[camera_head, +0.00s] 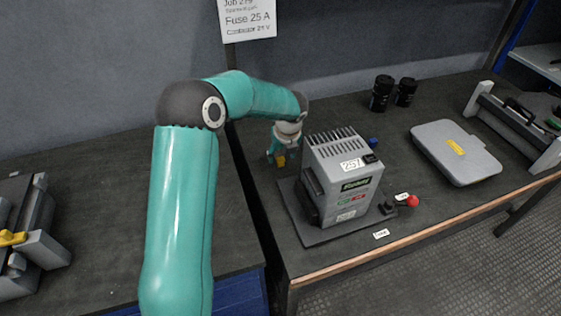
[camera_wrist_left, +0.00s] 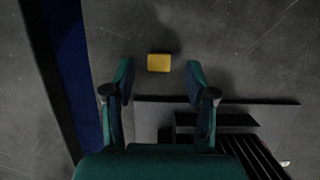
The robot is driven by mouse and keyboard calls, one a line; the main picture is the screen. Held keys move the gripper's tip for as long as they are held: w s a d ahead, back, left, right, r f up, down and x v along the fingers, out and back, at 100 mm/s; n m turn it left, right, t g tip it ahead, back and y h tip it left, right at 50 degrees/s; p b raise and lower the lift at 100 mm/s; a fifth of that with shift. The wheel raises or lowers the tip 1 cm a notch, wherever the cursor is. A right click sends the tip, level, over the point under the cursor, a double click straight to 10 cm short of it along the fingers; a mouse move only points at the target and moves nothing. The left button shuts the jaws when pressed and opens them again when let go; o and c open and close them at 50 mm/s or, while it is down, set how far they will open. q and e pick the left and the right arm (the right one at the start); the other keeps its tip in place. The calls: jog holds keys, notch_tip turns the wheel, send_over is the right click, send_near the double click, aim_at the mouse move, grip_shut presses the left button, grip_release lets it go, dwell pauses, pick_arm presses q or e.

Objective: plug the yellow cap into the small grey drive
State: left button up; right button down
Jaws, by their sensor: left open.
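The small grey drive (camera_head: 343,178) stands upright on a dark base plate (camera_head: 310,234) on the right bench, with a vented top and a 257 label. A small yellow cap (camera_head: 281,161) shows behind its left side, by my left gripper (camera_head: 278,152). In the left wrist view the yellow cap (camera_wrist_left: 159,63) lies on the dark bench top, just beyond and between the fingertips of my open left gripper (camera_wrist_left: 158,72). The fingers do not touch it in that view. Part of the drive (camera_wrist_left: 252,150) shows at the lower right there. My right gripper is out of view.
A red knob (camera_head: 412,201) sits at the drive's front right. A grey case (camera_head: 456,151) with a yellow label lies further right. Two black cylinders (camera_head: 381,93) stand at the back. Another device (camera_head: 30,240) with a yellow part is at far left. A gap separates the benches.

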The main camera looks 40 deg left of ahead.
pick_arm(q)
jog(key=shift+x, duration=1.15)
jog(key=c, duration=0.9)
